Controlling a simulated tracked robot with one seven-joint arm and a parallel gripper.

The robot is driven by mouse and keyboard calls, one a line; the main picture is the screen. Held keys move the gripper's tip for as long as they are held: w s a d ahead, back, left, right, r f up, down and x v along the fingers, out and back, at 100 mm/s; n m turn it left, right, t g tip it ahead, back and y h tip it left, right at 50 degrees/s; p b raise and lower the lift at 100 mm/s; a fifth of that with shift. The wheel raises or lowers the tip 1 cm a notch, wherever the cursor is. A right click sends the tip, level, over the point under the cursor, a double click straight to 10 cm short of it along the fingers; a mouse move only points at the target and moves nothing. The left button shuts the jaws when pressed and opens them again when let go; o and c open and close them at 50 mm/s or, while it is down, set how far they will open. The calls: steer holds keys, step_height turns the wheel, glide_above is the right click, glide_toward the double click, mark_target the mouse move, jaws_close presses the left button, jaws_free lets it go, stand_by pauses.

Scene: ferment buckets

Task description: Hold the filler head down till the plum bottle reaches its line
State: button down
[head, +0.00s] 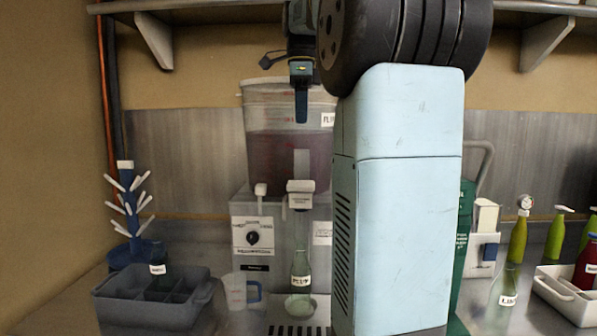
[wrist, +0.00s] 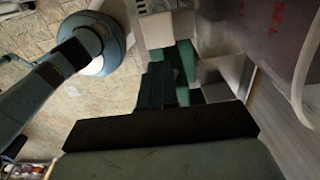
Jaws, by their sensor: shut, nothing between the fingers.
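The plum bottle (head: 301,262), clear greenish glass with a white label, stands upright under the filler head (head: 300,190) in the head view. I cannot make out a liquid level or a line in it. The filler head is a pale block with its spout over the bottle neck. A large bucket (head: 262,150) of dark plum liquid stands behind and above. My gripper (head: 301,108) is shut and empty, pointing down well above the filler head and apart from it. In the wrist view the shut fingers (wrist: 158,85) show; the bottle does not.
A grey divided crate (head: 205,296) with a small bottle, a measuring jug (head: 238,291) and a blue drying tree (head: 130,210) stand left. A bottle labelled lime (head: 508,285) and a white tray (head: 570,300) stand right. A shelf (head: 220,6) runs overhead. My column hides the middle right.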

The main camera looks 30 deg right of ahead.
mark_target(302, 182)
step_height(302, 182, down, 14)
steer(key=shift+f, duration=0.1)
stand_by(0.8)
